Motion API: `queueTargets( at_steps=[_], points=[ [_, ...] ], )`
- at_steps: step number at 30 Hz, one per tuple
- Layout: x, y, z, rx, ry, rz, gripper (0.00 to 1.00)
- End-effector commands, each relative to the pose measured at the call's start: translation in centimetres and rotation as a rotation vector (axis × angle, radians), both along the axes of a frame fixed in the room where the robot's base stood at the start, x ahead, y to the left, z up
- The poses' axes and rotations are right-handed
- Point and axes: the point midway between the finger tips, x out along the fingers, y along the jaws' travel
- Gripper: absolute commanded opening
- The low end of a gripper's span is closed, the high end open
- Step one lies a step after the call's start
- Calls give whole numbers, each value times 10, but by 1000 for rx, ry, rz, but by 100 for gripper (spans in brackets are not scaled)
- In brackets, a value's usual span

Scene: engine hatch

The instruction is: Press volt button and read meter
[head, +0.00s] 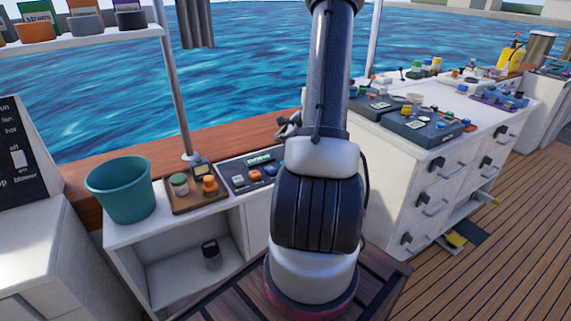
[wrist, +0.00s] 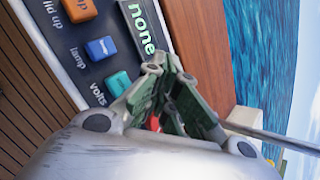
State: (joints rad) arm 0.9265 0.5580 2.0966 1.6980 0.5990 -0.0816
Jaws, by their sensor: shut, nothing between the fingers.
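The dark button panel (wrist: 72,42) fills the upper left of the wrist view; it also shows in the head view (head: 229,166), partly behind my arm. Its teal button (wrist: 118,83) sits by the word "volts". A blue button (wrist: 102,48) sits by "lamp", and an orange button (wrist: 79,10) is near "lid up". The panel's display (wrist: 143,30) reads "none" in pale green letters. My gripper (wrist: 168,72) is shut and empty, its fingertips beside the display's lower end, right of the teal button. I cannot tell whether it touches the panel. A red spot (wrist: 153,122) shows between the fingers.
A brown tray (head: 180,207) with a green-lidded jar and orange item stands left of the panel, beside a teal bucket (head: 121,189). A wooden ledge (head: 150,155) runs behind. A white drawer cabinet (head: 440,185) with more panels stands right of my arm.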

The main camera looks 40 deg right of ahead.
Motion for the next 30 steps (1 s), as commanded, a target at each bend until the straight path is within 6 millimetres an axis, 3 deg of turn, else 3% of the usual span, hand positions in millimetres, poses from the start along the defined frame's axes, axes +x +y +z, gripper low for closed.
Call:
queueTargets(
  at_steps=[12,19,30],
  points=[
    [-1,0,-55,2,1,0,0],
    [0,0,-65,1,0,-1,0],
    [0,0,-65,0,1,-1,0]
  ],
)
